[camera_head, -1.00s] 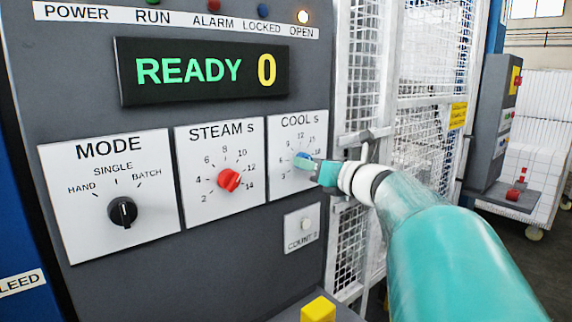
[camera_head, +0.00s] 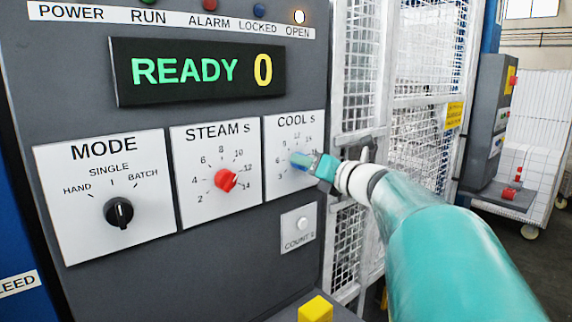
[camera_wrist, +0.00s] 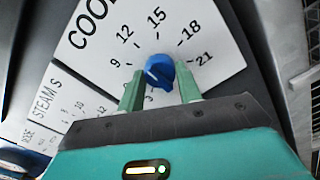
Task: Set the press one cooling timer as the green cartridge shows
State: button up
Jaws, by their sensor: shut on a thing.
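The blue COOL knob (camera_head: 299,160) is on the press panel, on a white plate (camera_head: 280,190) at the right of the dial row. My gripper (camera_head: 313,164) reaches it from the right and is shut on it. In the wrist view the blue knob (camera_wrist: 159,72) sits between my two green fingers (camera_wrist: 160,89). Numbers 9, 12, 15, 18 and 21 show around it there, and the 3 shows near the fingers. I cannot tell clearly which number the knob points at. The green cartridge is not in view.
The red STEAM knob (camera_head: 225,180) and black MODE knob (camera_head: 118,212) are to the left. The display (camera_head: 200,70) reads READY 0. A pale COUNT button (camera_head: 302,224) is below the COOL plate. A mesh guard (camera_head: 357,80) stands close on the right.

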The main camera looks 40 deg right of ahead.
jog(key=o, duration=1)
jog(key=s, duration=1.3)
jog(key=shift+s+d, duration=0.2)
jog(key=shift+s, duration=0.2)
jog(key=w+a+f+n+g+y, duration=0.2)
jog(key=a+f+n+g, duration=0.3)
jog(key=a+n, duration=0.45)
jog(key=w+a+f+n+g+y, duration=0.2)
jog(key=a+f+n+g, duration=0.1)
jog(key=a+f+n, duration=0.7)
jog(key=s+a+f+n+g+h, duration=0.1)
jog(key=s+a+f+n, duration=0.1)
jog(key=n, duration=0.5)
jog(key=s+a+f+n+g+h, duration=0.2)
jog(key=a+f+n, duration=0.2)
jog(key=a+n, duration=0.2)
jog(key=s+a+f+n+g+h, duration=0.1)
jog(key=s+a+f+n, duration=0.1)
jog(key=n, duration=0.7)
jog(key=shift+s+a+f+h, duration=0.15)
jog(key=shift+s+a+f, duration=0.05)
jog(key=shift+a+f, duration=0.25)
jog(key=shift+s+a+f+h, duration=0.2)
jog(key=shift+a+f, duration=0.15)
jog(key=shift+a, duration=0.2)
